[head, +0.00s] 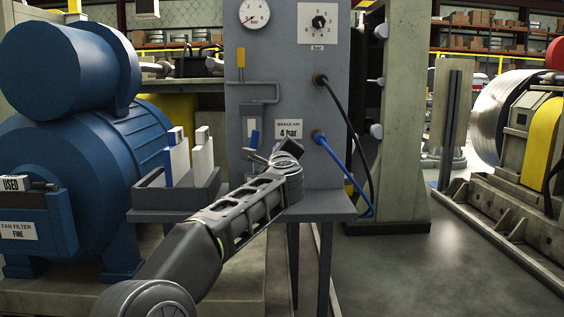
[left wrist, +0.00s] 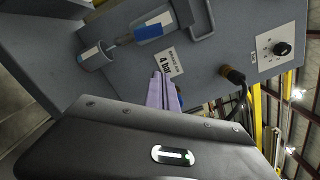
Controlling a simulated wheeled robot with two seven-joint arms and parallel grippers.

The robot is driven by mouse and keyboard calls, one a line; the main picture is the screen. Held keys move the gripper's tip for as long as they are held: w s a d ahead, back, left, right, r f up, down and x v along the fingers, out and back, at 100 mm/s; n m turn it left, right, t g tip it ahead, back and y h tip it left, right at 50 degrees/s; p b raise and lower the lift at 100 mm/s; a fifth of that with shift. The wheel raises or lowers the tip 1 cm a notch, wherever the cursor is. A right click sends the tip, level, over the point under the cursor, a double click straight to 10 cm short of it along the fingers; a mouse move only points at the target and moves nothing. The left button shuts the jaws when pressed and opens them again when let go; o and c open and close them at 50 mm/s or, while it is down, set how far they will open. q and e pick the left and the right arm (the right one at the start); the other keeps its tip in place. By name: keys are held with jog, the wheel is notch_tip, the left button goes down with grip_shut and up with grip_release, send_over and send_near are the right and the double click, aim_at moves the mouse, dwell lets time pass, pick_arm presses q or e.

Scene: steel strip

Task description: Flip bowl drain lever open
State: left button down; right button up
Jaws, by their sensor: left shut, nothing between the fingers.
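My left gripper shows in the left wrist view (left wrist: 163,80), with its pale fingers together and empty. In that view its fingertips lie just below the "4 bar" label (left wrist: 170,60). Above and left of them is a grey bowl-like cylinder (left wrist: 94,56) with a thin rod (left wrist: 122,41) and a blue-and-white piece (left wrist: 148,33). In the head view the blue piece (head: 253,138) is on the grey panel, left of the label. My right gripper is out of view.
The grey panel (head: 280,70) carries a gauge (head: 254,14), a dial (head: 318,22), a yellow handle (head: 240,58) and a bent pipe (head: 265,92). Black and blue hoses (head: 345,160) hang right of it.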

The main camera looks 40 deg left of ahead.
pick_arm(q)
jog(key=v, duration=0.3)
jog(key=shift+s+d, duration=0.2)
jog(key=shift+s, duration=0.05)
dwell(0.4)
